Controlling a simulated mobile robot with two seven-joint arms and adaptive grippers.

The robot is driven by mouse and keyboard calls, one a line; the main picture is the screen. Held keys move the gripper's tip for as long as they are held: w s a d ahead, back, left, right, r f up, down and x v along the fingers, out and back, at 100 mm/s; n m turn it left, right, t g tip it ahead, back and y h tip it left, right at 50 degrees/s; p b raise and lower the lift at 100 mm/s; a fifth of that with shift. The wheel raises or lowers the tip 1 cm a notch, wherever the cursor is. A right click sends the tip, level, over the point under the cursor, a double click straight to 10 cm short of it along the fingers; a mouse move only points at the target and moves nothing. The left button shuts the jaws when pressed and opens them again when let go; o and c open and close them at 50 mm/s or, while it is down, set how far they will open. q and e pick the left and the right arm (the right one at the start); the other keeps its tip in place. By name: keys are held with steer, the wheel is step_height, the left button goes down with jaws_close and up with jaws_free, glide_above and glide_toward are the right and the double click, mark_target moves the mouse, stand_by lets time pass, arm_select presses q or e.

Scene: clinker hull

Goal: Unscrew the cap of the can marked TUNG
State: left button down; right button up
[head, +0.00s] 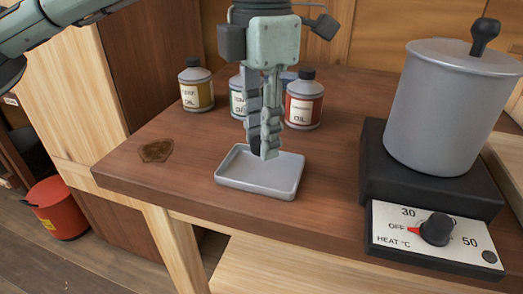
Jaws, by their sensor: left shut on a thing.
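My left gripper (264,150) points down over a shallow grey tray (228,183). It is shut on a small dark piece that looks like a cap (256,147), mostly covered by the fingers. Behind the gripper stands a can with a blue-green label (236,102); its label seems to begin with "TU", but the rest and its top are hidden, so I cannot tell whether it is capped. To its left is a yellow-brown can (197,87) with a dark cap. To its right is a red-brown can (304,101), also with a dark cap. My right gripper is out of view.
A large grey lidded pot (440,110) stands on a black heater (375,185) at right, its dial (436,230) at the front. Something blue (288,77) shows behind the gripper. A red bucket (60,210) is on the floor.

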mark_target(261, 172)
arm_select(q)
step_height(261, 172, down, 3)
steer(key=shift+f, duration=0.45)
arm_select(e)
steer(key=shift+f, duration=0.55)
arm_select(q)
steer(key=shift+f, duration=0.1)
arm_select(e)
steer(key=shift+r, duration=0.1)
